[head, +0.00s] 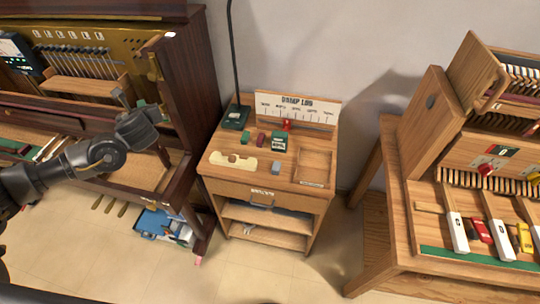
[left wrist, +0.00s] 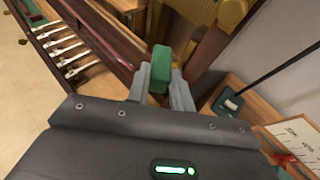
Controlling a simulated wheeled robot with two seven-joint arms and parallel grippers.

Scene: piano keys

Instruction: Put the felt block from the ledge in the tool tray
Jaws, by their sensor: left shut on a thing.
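My left gripper (head: 130,100) reaches in from the left in front of the open upright piano (head: 188,85). It is shut on a small green felt block (left wrist: 160,68), which sits between the two grey fingers in the left wrist view. In the head view the block (head: 141,104) is a small green patch at the fingertips, partly hidden. A shallow empty wooden tray (head: 331,166) with a raised rim and a small label is on the right of the small cabinet's top; it looks like the tool tray. My right gripper is not in view.
The small cabinet (head: 262,191) also carries a cream piece (head: 232,160), a grey block (head: 276,168), red and green blocks, a lamp base (head: 236,117) and an upright label board (head: 297,109). A wooden bench (head: 408,205) with key models stands right. A blue box (head: 155,222) is on the floor.

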